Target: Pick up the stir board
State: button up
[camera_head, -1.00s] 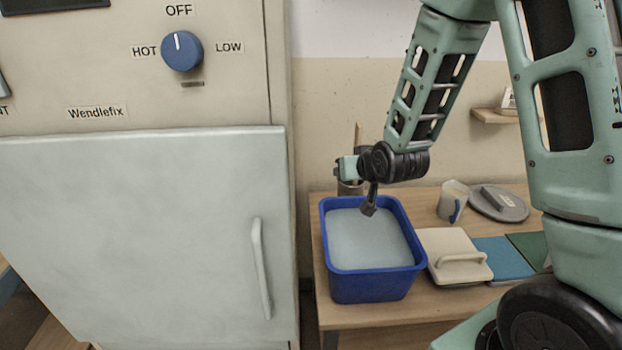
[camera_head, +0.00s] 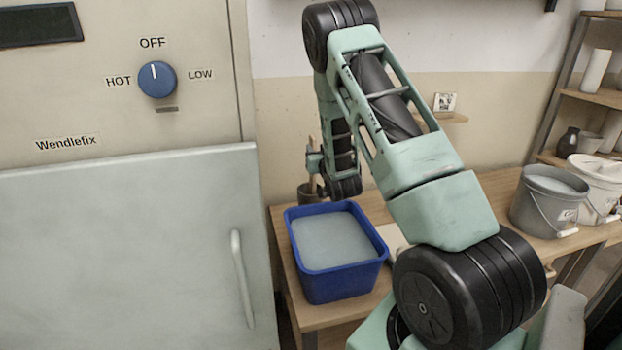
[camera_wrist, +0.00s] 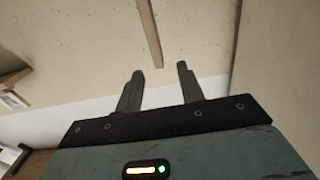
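The stir board is most likely the thin wooden stick (camera_head: 311,146) standing upright in a grey pot (camera_head: 311,194) behind the blue tub. In the wrist view a thin wooden strip (camera_wrist: 149,30) comes down from the top edge. Its end shows near the gap between my fingertips. My gripper (camera_wrist: 160,70) is open, with its two dark fingers apart and nothing visibly clamped. I cannot tell how deep the stick lies relative to the fingers. In the head view my gripper is small beside the stick and its fingers are not clear.
A blue tub (camera_head: 335,284) of pale liquid stands on the wooden table (camera_head: 290,262) in front of the pot. A tall cabinet (camera_head: 120,250) stands close on the left. Grey (camera_head: 540,207) and white (camera_head: 597,180) buckets are at right. My arm hides the table's middle.

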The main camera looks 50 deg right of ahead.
aim_at(311, 138)
jog(key=p+x, duration=0.2)
jog(key=x, duration=0.7)
jog(key=shift+w+d+f+p, duration=0.1)
jog(key=shift+w+d+p, duration=0.15)
jog(key=shift+p, duration=0.1)
grip_shut()
